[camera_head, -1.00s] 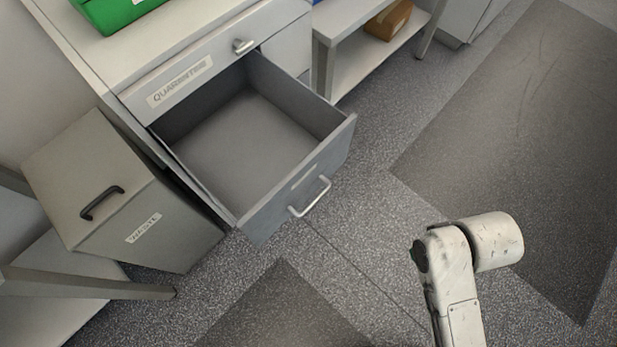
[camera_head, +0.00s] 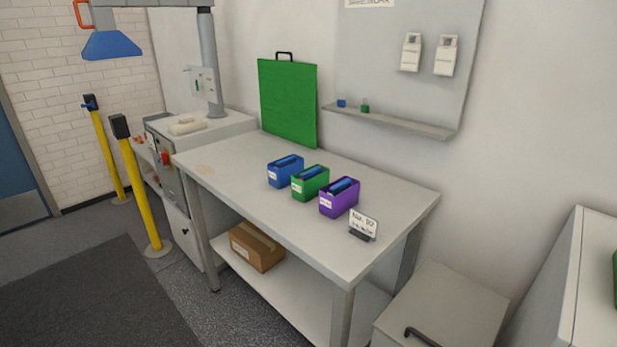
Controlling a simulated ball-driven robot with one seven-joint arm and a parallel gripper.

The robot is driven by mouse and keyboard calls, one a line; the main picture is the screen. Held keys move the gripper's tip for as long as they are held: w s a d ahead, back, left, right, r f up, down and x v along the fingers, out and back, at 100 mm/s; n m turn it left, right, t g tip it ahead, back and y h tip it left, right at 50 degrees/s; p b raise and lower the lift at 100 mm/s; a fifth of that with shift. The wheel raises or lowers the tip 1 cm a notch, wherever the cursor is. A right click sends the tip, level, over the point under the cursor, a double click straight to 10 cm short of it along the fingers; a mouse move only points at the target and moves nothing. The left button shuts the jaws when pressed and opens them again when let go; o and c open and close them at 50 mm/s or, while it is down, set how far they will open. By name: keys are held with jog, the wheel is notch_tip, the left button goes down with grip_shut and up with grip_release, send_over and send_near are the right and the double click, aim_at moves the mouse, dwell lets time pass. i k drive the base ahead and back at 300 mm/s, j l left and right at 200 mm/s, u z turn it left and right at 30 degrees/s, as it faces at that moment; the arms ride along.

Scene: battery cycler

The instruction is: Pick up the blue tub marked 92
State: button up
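A blue tub (camera_head: 285,171) stands on the grey-white workbench (camera_head: 230,186), at the left end of a row of tubs. It has a small white label on its front, too small to read, so I cannot tell whether it says 92. Something dark blue shows in its top. A green tub (camera_head: 310,183) and a purple tub (camera_head: 339,197) stand beside it to the right, each with a white label and blue contents. My gripper is not in view.
A small sign (camera_head: 364,224) stands right of the purple tub. A green board (camera_head: 288,102) leans at the wall behind. A cardboard box (camera_head: 257,246) sits on the lower shelf. Yellow posts (camera_head: 146,195) stand at left. Dark floor matting (camera_head: 95,300) lies clear in front.

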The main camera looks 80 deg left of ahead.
aim_at(280, 179)
jog(key=u, duration=0.4)
jog(key=j+u, duration=0.1)
jog(key=u, duration=0.3)
jog(key=j+u, duration=0.1)
jog(key=u, duration=1.15)
jog(key=i+j, duration=0.05)
jog(key=i, duration=0.05)
